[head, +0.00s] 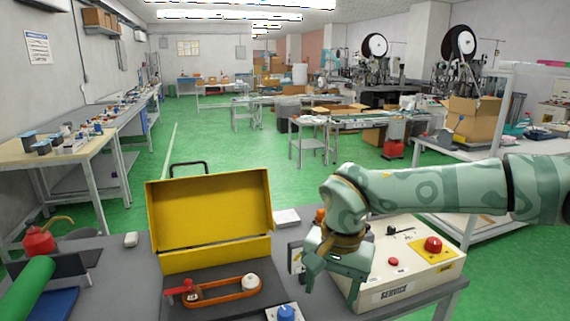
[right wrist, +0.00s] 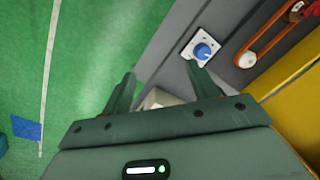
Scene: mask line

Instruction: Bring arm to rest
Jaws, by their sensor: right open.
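My right arm comes in from the right in the head view. Its gripper (head: 330,288) points down over the grey workbench (head: 130,270), in front of the white control box (head: 415,262). In the right wrist view the gripper (right wrist: 160,80) has its two fingers apart, with nothing held between them. A blue knob on a white plate (right wrist: 202,51) lies beyond the fingertips; it also shows in the head view (head: 286,313). My left gripper is not in view.
An open yellow case (head: 210,215) stands on the bench, with an orange belt (head: 222,298) around pulleys in front. The control box carries a red button (head: 433,245). A red can (head: 38,240) and a green cylinder (head: 25,290) are at the left. Green floor lies behind.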

